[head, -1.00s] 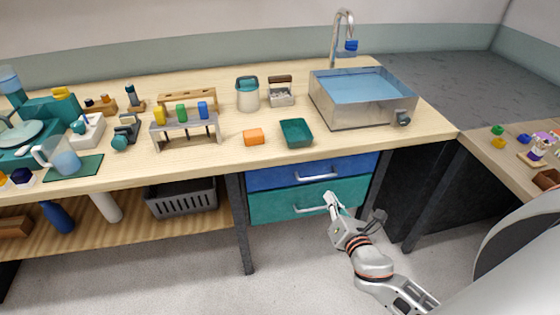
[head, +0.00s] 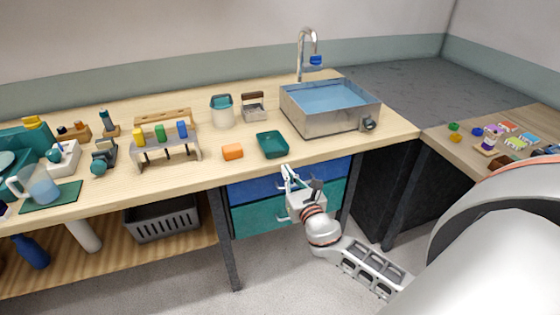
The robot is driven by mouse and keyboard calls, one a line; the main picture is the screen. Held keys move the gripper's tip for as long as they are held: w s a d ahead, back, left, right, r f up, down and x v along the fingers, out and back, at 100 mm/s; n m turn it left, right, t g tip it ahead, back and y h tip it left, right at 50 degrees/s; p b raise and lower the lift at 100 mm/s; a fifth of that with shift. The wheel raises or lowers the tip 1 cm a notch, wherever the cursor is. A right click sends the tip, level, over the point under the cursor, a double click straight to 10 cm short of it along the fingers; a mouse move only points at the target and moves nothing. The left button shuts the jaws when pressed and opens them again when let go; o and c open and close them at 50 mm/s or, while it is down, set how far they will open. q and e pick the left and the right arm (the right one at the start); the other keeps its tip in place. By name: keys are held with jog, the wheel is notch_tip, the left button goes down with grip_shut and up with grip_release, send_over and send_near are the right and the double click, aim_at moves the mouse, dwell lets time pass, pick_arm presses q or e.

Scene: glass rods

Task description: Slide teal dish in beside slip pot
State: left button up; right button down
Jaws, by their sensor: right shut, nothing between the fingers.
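The teal dish (head: 272,146) is a small open rectangular tray near the counter's front edge. What looks like the slip pot (head: 222,116), a pale round pot with a teal upper part, stands farther back and left of the dish, clear of it. My right gripper (head: 287,172) is in front of the blue drawer, just below the counter edge and below the dish in the picture. It is shut and empty, and looks apart from the dish. My left gripper is not in view.
A small wooden-handled caddy (head: 254,107) stands right of the pot. The sink basin (head: 330,116) is at right, and a rack with coloured pieces (head: 165,150) is at left. Bare counter lies between pot and dish.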

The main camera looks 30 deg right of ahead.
send_near(273, 150)
jog(key=shift+w+d+r, duration=0.1)
jog(key=shift+w+r, duration=0.15)
jog(key=shift+w, duration=0.3)
jog(key=shift+w+d+r, duration=0.15)
jog(key=shift+w+r, duration=0.15)
jog(key=shift+w, duration=0.25)
jog(key=b+x, duration=0.1)
jog(key=x, duration=0.6)
jog(key=shift+w+b, duration=0.3)
